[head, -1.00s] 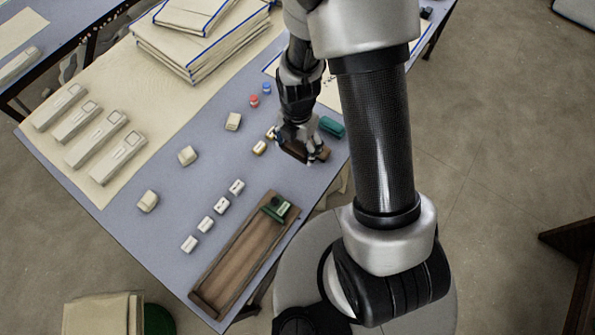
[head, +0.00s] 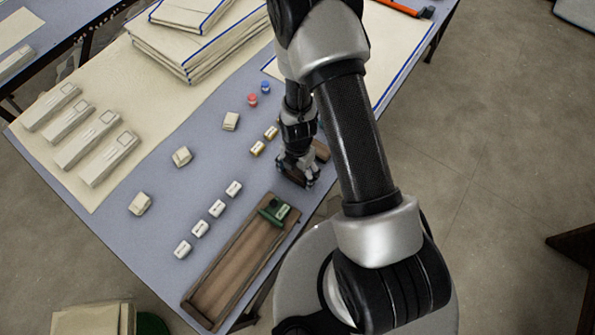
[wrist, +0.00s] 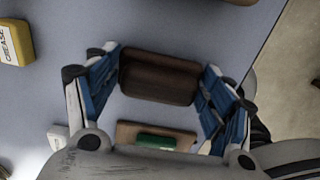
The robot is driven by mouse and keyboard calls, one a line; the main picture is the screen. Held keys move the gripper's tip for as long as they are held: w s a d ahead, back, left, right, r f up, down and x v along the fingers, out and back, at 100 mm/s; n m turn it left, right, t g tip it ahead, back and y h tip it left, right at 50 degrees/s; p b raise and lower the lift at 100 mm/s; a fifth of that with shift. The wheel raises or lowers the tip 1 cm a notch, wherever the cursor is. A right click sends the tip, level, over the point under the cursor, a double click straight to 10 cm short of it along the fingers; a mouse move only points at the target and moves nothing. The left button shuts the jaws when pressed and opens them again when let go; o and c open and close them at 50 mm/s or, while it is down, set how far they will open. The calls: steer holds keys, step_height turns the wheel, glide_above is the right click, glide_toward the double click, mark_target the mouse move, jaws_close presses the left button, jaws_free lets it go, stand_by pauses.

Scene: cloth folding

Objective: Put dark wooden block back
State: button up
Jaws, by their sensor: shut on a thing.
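My gripper (head: 298,177) is over the table, just beyond the far end of the wooden tray. The dark wooden block (wrist: 160,78) lies between its two blue-padded fingers in the wrist view, and the gripper is shut on it. In the head view the block (head: 291,172) is partly hidden by the fingers. Whether the block touches the table I cannot tell.
The long wooden tray (head: 215,288) holds a green item (head: 272,211) at its far end. Another brown block (head: 321,150) lies beyond my gripper. A yellow-and-white block (wrist: 12,42) reads "CREASE". Several white blocks (head: 217,208) stand left of the tray.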

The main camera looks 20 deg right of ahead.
steer(key=shift+r, duration=0.1)
steer(key=o, duration=1)
steer(key=shift+o, duration=0.2)
